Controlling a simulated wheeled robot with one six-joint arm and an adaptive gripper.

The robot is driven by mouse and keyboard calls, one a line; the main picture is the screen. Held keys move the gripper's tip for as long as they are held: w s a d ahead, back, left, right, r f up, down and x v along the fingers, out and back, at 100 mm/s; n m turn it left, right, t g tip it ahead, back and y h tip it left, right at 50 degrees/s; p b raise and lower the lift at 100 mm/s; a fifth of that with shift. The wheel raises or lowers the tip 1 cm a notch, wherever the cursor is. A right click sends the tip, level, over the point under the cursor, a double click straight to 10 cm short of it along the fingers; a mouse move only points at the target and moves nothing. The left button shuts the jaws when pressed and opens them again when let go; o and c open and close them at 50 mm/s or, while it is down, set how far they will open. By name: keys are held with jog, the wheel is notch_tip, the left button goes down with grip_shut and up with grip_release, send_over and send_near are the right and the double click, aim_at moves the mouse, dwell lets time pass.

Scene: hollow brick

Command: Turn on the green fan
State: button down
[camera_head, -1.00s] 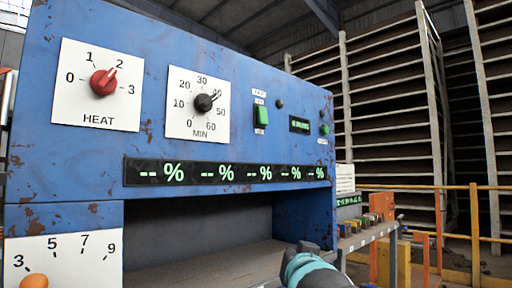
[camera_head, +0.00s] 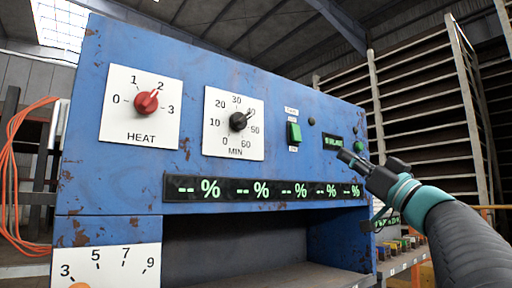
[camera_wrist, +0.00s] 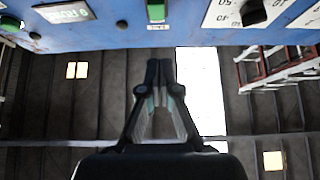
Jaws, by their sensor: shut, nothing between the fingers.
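A blue, rust-spotted control panel (camera_head: 270,95) fills the middle of the head view. It carries a green rocker switch (camera_head: 294,133), also at the top of the wrist view (camera_wrist: 156,10). Right of it are a small green display (camera_head: 333,142) and a round green button (camera_head: 359,147). The small labels are unreadable, so I cannot tell which control is the fan's. My gripper (camera_head: 345,156) is shut and empty, its tips just below the display in the picture. In the wrist view my gripper (camera_wrist: 158,65) points toward the green switch, with a visible gap.
A red HEAT knob (camera_head: 146,102) and a black MIN dial (camera_head: 239,121) sit left of the switch. A percent readout strip (camera_head: 265,190) runs below. Tall racks (camera_head: 420,100) stand behind at right. A shelf with several small blocks (camera_head: 400,248) is at lower right.

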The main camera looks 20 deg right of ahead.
jog(key=p, duration=0.2)
send_near(297, 137)
notch_tip(297, 137, up, 5)
jog(key=w, duration=0.1)
jog(key=shift+w+a+f, duration=0.3)
jog(key=shift+w+a, duration=0.05)
jog(key=shift+w, duration=0.25)
jog(key=shift+w+a+f, duration=0.35)
jog(key=shift+w, duration=0.25)
jog(key=shift+w+a+f, duration=0.1)
jog(key=shift+w+a, duration=0.1)
jog(key=shift+w, duration=0.45)
